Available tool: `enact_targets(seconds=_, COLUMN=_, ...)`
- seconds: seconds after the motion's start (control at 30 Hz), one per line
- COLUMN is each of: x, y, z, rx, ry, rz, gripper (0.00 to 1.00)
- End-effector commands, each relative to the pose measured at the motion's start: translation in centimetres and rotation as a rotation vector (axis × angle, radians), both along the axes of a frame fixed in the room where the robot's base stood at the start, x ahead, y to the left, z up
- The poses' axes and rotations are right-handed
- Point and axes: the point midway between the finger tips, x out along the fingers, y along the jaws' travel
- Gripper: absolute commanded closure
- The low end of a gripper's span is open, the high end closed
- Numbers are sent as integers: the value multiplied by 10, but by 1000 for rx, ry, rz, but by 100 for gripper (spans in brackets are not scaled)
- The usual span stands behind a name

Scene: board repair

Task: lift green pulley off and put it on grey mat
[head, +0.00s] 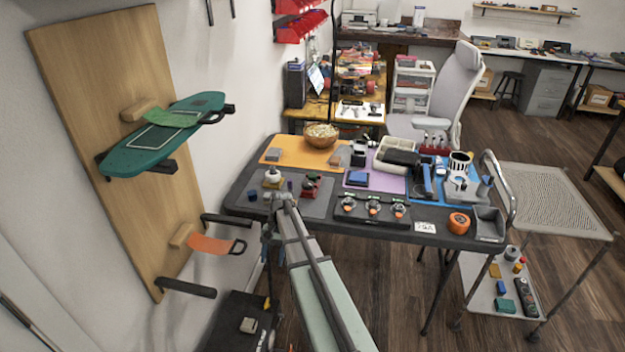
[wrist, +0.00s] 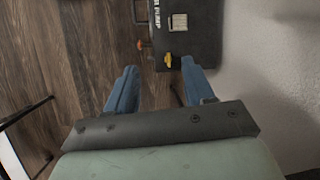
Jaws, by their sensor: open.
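I cannot make out a green pulley in either view; small parts on the workbench are hard to tell apart. A grey mat (head: 318,210) lies at the left front of the workbench. It bears a white-topped part (head: 272,176), a red part (head: 311,186) and a small blue block (head: 253,195). My arm crosses in front of the mat and hides part of it. My gripper (wrist: 160,66) has two blue fingers spread wide, with nothing between them. It points down at the floor, beside the bench's front left edge.
A black case (wrist: 195,35) on the floor lies below my gripper. The dark workbench (head: 430,236) also bears an orange mat (head: 285,152), a purple mat (head: 385,182), an orange tape roll (head: 459,223) and tools. A wheeled cart (head: 560,195) stands at the right. A wooden board (head: 75,80) leans left.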

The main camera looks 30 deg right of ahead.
Motion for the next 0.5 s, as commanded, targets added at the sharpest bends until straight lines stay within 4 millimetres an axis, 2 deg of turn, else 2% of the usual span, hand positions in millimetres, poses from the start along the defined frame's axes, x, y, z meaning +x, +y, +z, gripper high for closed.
enact_targets(seconds=0.03, x=16, y=-12, z=18, rx=2, ry=-13, rz=-20, gripper=47)
enact_targets(seconds=0.27, x=63, y=-59, z=97, rx=12, ry=-55, rz=-96, gripper=47)
enact_targets(seconds=0.33, x=81, y=-81, z=122, rx=-3, ry=-76, rz=-107, gripper=47)
enact_targets(seconds=0.47, x=124, y=-141, z=168, rx=-83, ry=-131, rz=-95, gripper=47)
enact_targets(seconds=0.5, x=138, y=-164, z=182, rx=-120, ry=-150, rz=-82, gripper=47)
